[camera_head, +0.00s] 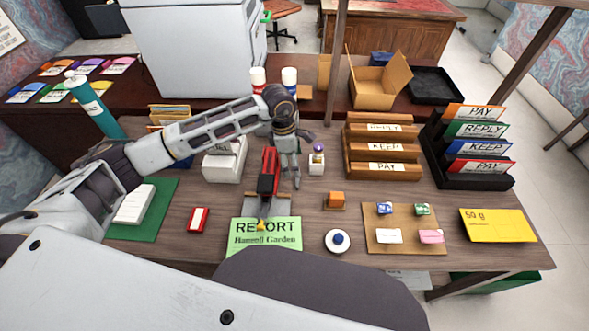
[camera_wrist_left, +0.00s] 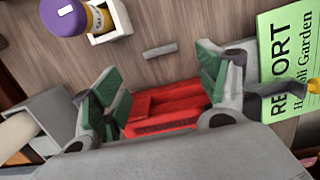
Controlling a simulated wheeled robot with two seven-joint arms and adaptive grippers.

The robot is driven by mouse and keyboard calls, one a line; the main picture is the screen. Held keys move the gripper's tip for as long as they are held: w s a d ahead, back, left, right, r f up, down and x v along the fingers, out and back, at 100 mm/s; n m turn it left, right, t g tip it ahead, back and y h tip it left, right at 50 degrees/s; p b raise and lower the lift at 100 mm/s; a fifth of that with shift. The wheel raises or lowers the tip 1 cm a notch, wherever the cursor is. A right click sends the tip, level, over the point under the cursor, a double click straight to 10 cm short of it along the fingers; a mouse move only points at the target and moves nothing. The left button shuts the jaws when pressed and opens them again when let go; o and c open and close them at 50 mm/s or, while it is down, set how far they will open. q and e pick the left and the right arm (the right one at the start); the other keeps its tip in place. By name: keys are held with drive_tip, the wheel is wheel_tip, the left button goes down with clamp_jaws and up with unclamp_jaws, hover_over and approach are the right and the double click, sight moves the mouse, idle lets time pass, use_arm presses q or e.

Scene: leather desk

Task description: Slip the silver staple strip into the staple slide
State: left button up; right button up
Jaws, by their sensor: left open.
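A red stapler (camera_head: 269,165) stands on the desk behind the green report sheet (camera_head: 265,240), its front end over the sheet. In the left wrist view its red body (camera_wrist_left: 165,108) shows between the fingers. The silver staple strip (camera_wrist_left: 161,51) lies loose on the bare wood in the left wrist view, just beyond the fingertips. I cannot make it out in the head view. My left gripper (camera_head: 288,172) points down beside the stapler; its green-padded fingers (camera_wrist_left: 163,75) are apart and hold nothing visible. The staple slide cannot be told apart from the stapler. My right gripper is not in view.
A purple-capped bottle in a white holder (camera_head: 317,162) stands close right of my left gripper. A white box (camera_head: 224,160) is to the left. A wooden sorter (camera_head: 382,155) stands at the back right. A small orange block (camera_head: 337,199) and a round blue-and-white item (camera_head: 338,241) are nearby.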

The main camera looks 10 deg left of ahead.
use_arm(q)
drive_tip(key=shift+a+r, duration=0.15)
drive_tip(key=shift+r, duration=0.65)
drive_tip(key=shift+a+r, duration=0.15)
drive_tip(key=shift+r, duration=0.65)
drive_tip(key=shift+o, duration=0.5)
drive_tip(key=shift+s, duration=0.1)
